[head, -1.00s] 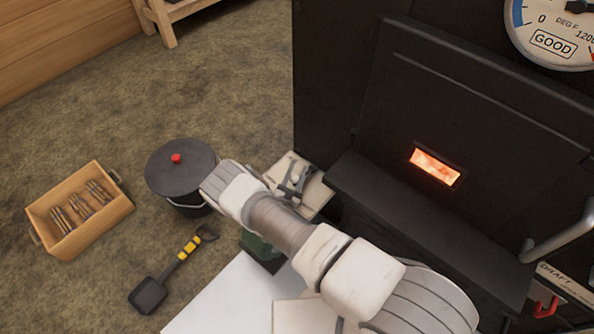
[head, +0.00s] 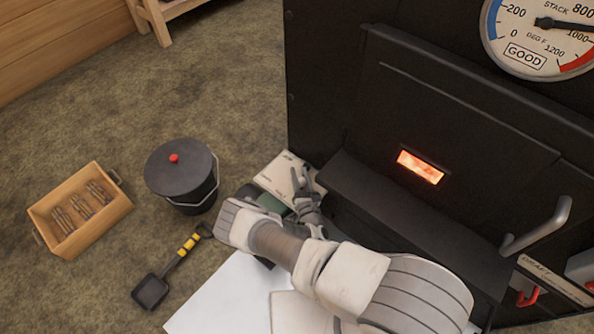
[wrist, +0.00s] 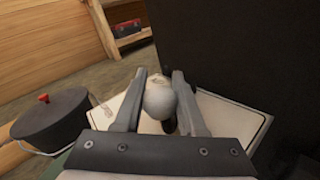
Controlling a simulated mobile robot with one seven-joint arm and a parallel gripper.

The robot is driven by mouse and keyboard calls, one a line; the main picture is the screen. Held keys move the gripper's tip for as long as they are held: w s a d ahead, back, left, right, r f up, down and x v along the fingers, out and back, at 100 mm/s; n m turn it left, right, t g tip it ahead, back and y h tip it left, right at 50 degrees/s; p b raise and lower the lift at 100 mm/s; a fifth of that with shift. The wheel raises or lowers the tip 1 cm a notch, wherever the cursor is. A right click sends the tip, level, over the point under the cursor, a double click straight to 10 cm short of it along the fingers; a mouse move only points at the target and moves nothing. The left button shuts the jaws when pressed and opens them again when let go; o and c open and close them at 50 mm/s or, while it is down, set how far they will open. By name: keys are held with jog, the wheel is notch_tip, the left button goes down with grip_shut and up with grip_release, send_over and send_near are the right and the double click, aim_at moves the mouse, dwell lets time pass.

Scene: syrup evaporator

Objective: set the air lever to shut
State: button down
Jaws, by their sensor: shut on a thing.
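My gripper (wrist: 160,76) is shut on a pale round knob (wrist: 160,101) that sits between its two fingers. I take this knob to be the end of the air lever; a dark part shows just below it. A pale plate (wrist: 240,122) lies behind the fingers. In the head view my gripper (head: 303,188) is low beside the front left corner of the stove, over the same pale plate (head: 277,171). The plate's marking is too small to read, and the lever is hidden there by the gripper, so its setting cannot be told.
The black stove (head: 335,100) has a glowing window (head: 420,167) and a bar handle (head: 540,226). A red draft handle (head: 528,297) is at lower right. A lidded black bucket (head: 180,172), a shovel (head: 152,291) and a wooden box (head: 92,222) stand on the floor at left.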

jog(key=shift+s+d+f+n+y+b, duration=0.2)
jog(key=shift+d+n+y+b, duration=0.3)
jog(key=shift+y, duration=0.4)
jog(key=shift+d+n+g+y+b, duration=0.1)
jog(key=shift+n+g+y+b, duration=0.2)
jog(key=shift+n+y+b, duration=0.4)
jog(key=shift+d+r, duration=0.1)
jog(key=shift+r, duration=0.05)
jog(key=shift+c, duration=2.4)
grip_release()
jog(key=shift+s, duration=0.1)
jog(key=v, duration=0.6)
jog(key=shift+d+p, duration=0.15)
jog(key=shift+p, duration=0.2)
jog(key=shift+s+d, duration=0.2)
jog(key=shift+s, duration=0.45)
